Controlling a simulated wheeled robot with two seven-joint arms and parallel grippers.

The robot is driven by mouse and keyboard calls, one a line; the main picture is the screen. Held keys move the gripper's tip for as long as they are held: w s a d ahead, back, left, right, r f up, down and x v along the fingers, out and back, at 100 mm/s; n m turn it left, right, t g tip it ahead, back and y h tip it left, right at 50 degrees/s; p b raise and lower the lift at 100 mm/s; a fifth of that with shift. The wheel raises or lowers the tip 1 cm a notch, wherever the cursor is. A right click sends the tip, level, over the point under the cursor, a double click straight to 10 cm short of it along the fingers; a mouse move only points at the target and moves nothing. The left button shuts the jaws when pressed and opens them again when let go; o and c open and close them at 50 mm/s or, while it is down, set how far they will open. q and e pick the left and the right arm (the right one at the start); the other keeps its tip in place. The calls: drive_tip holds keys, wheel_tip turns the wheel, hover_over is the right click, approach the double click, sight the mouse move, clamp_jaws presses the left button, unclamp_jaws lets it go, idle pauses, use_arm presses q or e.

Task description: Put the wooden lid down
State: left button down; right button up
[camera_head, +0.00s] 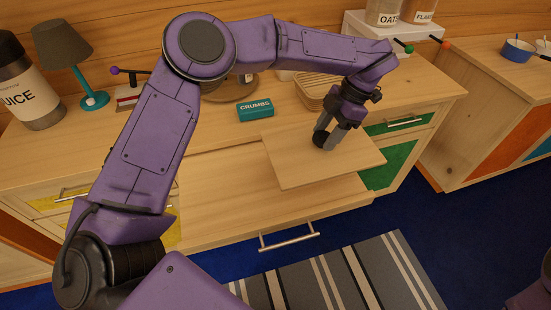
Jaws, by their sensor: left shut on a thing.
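The wooden lid (306,168) is a flat, thin, pale square board in the middle right of the head view. My left gripper (323,141) comes down from above and is shut on the lid near its back part. The lid lies about level, over the front of the wooden cabinet and the pulled-out drawer (222,201). I cannot tell whether its underside touches anything. The gripper hides a small part of the lid. My right gripper is not in view.
A teal CRUMBS box (255,110) and a slatted wooden thing (315,92) stand behind the lid on the counter (225,140). A juice jar (28,85) and a lamp (65,45) stand at the left. The drawer's metal handle (288,237) sticks out above a striped rug (350,275).

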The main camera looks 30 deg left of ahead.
sight(295, 146)
use_arm(q)
drive_tip(key=s+a+f, duration=0.1)
drive_tip(key=a, duration=0.1)
drive_tip(key=s+a+f+p, duration=0.1)
drive_tip(key=s+a, duration=0.1)
drive_tip(key=s+a+f, duration=0.1)
drive_tip(key=a, duration=0.1)
drive_tip(key=shift+s+f, duration=0.25)
drive_tip(key=shift+f, duration=0.1)
drive_tip(key=x, duration=0.2)
drive_tip(key=a+p+x, duration=0.1)
drive_tip(key=x, duration=0.2)
drive_tip(key=shift+s+a+p, duration=0.15)
drive_tip(key=shift+s+p, duration=0.05)
drive_tip(key=shift+p, duration=0.1)
wheel_tip(295, 146, down, 3)
drive_tip(key=shift+r+p, duration=0.25)
drive_tip(key=shift+p, duration=0.4)
drive_tip(key=shift+f, duration=0.25)
drive_tip(key=shift+f, duration=0.1)
drive_tip(key=shift+c, duration=2.2)
unclamp_jaws()
